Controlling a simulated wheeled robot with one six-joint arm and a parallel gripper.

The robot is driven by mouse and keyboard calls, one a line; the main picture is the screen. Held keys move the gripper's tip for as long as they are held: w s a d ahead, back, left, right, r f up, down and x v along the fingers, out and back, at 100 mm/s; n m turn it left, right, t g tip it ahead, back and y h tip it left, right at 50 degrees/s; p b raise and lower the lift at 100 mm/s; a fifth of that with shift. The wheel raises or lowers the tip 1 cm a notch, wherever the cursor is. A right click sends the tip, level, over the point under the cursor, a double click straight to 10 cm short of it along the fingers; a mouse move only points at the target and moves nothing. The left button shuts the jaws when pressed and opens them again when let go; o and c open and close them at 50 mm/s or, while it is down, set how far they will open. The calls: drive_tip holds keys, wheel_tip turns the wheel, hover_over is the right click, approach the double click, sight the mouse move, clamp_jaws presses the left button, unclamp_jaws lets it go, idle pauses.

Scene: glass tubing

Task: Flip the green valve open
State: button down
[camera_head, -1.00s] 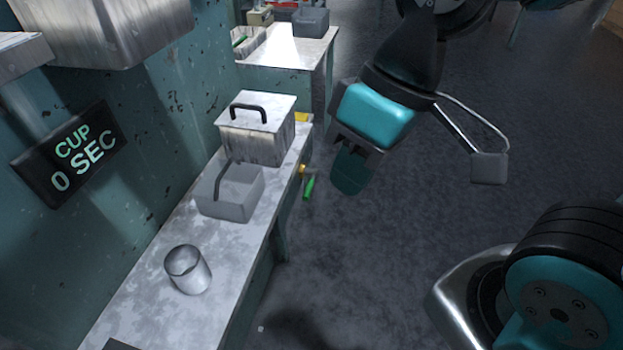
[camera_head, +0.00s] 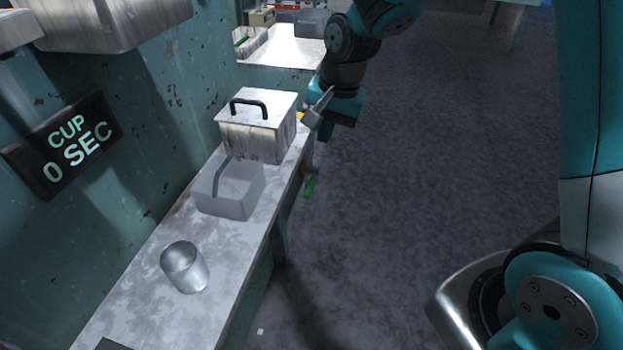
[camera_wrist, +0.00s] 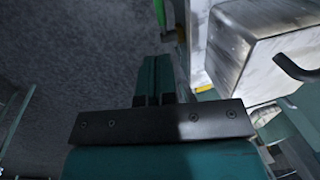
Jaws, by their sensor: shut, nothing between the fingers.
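The green valve handle (camera_head: 310,187) hangs at the right front edge of the counter, below a small brass-coloured fitting (camera_head: 308,169). In the wrist view a green piece (camera_wrist: 159,12) shows at the top edge, just beyond the fingertips. My gripper (camera_head: 326,132) is up and to the right of the valve in the head view, beside the lidded metal box. In the wrist view my gripper (camera_wrist: 153,62) has its teal fingers together with nothing between them. I see a gap to the valve in the head view; contact cannot be told in the wrist view.
A display reading "CUP 0 SEC" (camera_head: 70,146) is on the wall. The floor to the right is open.

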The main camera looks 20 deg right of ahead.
sight(310, 189)
drive_tip(key=f, duration=0.4)
drive_tip(key=w+a+f, duration=0.1)
drive_tip(key=f, duration=0.4)
drive_tip(key=a+f, duration=0.1)
drive_tip(key=f, duration=0.3)
drive_tip(key=shift+w+a+f+p, duration=0.1)
drive_tip(key=shift+w+f+p, duration=0.15)
drive_tip(key=shift+f+p, duration=0.15)
drive_tip(key=shift+s+a+f+b, duration=0.15)
drive_tip(key=shift+f+b, duration=0.15)
drive_tip(key=shift+f, duration=0.2)
drive_tip(key=shift+s+a+f+b, duration=0.1)
drive_tip(key=shift+f+b, duration=0.15)
drive_tip(key=shift+f, duration=0.2)
drive_tip(key=shift+d+r, duration=0.1)
drive_tip(key=shift+r, duration=0.15)
drive_tip(key=shift+s+r+p, duration=0.1)
drive_tip(key=shift+r+p, duration=0.2)
drive_tip(key=shift+p, duration=0.2)
drive_tip(key=s+r+p, duration=0.1)
drive_tip(key=s+r, duration=0.4)
drive_tip(key=r, duration=0.7)
drive_tip(key=shift+s+a, duration=0.15)
drive_tip(key=shift+a, duration=0.2)
